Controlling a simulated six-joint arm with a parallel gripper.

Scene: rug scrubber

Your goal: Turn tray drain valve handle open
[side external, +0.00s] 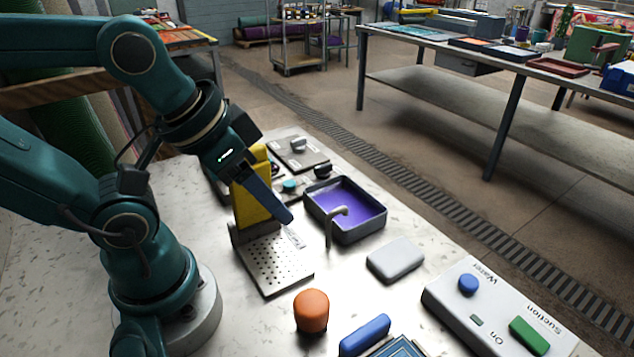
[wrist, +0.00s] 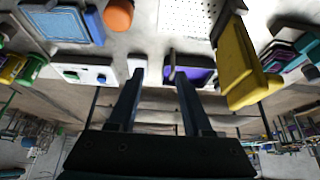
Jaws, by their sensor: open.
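A dark tray (side external: 376,223) with purple liquid stands on the bench, right of my gripper. A grey bent handle (side external: 330,232) stands upright at the tray's near left side; I take it for the drain valve handle, but its valve body is not clear. In the wrist view the tray (wrist: 206,84) lies by the right fingertip, with the thin handle (wrist: 172,62) at its left edge. My gripper (side external: 288,219) is above the bench, left of the handle and apart from it. In the wrist view my gripper (wrist: 160,76) has its two fingers spread with nothing between them.
A yellow block (side external: 248,200) and a perforated plate (side external: 272,266) stand close left of the tray. A pale grey pad (side external: 396,259), an orange knob-like piece (side external: 311,308), a blue rounded piece (side external: 364,335) and a white control panel (side external: 450,298) occupy the near bench.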

